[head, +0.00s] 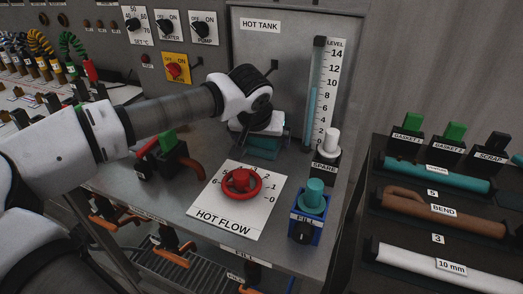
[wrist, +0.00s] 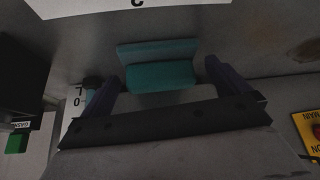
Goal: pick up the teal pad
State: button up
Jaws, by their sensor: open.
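The teal pad (head: 263,153) is on the grey bench at the foot of the hot tank panel, partly hidden by my gripper in the head view. In the wrist view the teal pad (wrist: 158,50) shows as a block with two faces, near the middle of the picture. My gripper (head: 263,136) is over the pad, pointing down. Its dark fingers stand apart in the wrist view (wrist: 162,73), one on each side of the pad, with gaps visible. The gripper is open and holds nothing. Whether the fingertips reach down to the pad's height is hard to tell.
A level gauge (head: 320,95) and a black SPARE block with a white knob (head: 331,141) stand right of the pad. A red valve wheel (head: 241,182) on a white plate and a blue FILL block (head: 311,208) are in front.

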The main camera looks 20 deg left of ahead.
jog(key=shift+w+f, duration=0.1)
jog(key=shift+c, duration=0.3)
jog(key=c, duration=0.8)
jog(key=shift+s+r+p, duration=0.4)
jog(key=shift+r+p, duration=0.05)
jog(key=s+r+p, duration=0.1)
jog(key=s+r, duration=0.1)
jog(key=s, duration=0.2)
jog(key=s+d+r+p, duration=0.1)
jog(key=s+r+p, duration=0.1)
jog(key=s, duration=0.2)
jog(key=s+d+r+p, duration=0.1)
jog(key=s+r+p, duration=0.1)
jog(key=s+r, duration=0.1)
jog(key=shift+s, duration=0.85)
jog(key=shift+s+d, duration=0.1)
jog(key=shift+s, duration=0.1)
